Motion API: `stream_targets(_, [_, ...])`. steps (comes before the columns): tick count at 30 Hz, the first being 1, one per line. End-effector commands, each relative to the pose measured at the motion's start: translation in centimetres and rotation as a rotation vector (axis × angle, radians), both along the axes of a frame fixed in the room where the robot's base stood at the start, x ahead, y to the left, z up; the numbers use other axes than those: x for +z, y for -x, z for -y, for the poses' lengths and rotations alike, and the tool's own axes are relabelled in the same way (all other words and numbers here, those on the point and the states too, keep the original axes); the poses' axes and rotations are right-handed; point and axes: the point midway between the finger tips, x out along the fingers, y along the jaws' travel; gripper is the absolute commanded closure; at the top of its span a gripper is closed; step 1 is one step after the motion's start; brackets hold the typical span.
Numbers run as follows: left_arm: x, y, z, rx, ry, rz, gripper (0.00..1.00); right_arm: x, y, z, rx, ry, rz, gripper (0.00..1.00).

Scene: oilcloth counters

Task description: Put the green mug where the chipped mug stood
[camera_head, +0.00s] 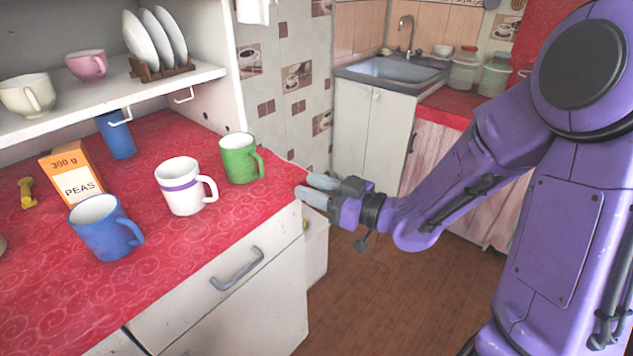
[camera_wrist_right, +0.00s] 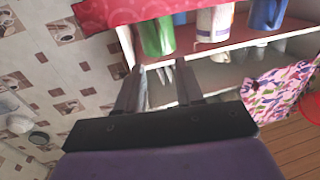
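The green mug (camera_head: 240,160) stands upright on the red counter near its right end, handle to the right. It also shows in the right wrist view (camera_wrist_right: 157,36). My right gripper (camera_head: 317,189) is off the counter's right end, apart from the green mug, with its fingers pointing toward the counter. Its fingers stand apart and empty in the wrist view (camera_wrist_right: 158,92). A white mug with a purple band (camera_head: 179,188) stands left of the green mug, and a blue mug (camera_head: 98,232) stands further left and nearer. I cannot make out a chip on any mug. My left gripper is out of view.
An orange peas box (camera_head: 72,172), a blue cup (camera_head: 116,138) and a small yellow object (camera_head: 26,192) are behind the mugs. A shelf (camera_head: 125,88) above holds a pink cup (camera_head: 87,65), a cream cup (camera_head: 28,95) and racked plates (camera_head: 146,42).

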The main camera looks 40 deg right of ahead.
Motion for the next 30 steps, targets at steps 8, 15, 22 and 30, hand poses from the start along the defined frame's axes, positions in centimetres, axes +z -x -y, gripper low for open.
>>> stream_targets(8, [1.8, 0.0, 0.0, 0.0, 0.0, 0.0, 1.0, 0.1, 1.0, 0.3, 0.002, -0.001, 0.0, 0.63])
stream_targets(15, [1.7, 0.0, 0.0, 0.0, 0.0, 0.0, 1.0, -3.1, 0.5, 0.5, -0.052, -0.018, -0.095, 0.63])
stream_targets(22, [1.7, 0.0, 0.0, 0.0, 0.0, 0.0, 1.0, -21.4, 4.1, 1.8, -0.415, -0.086, -0.629, 0.63])
stream_targets(30, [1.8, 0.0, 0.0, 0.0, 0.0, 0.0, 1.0, -37.0, 21.3, 1.7, -0.889, -0.05, -1.168, 0.63])
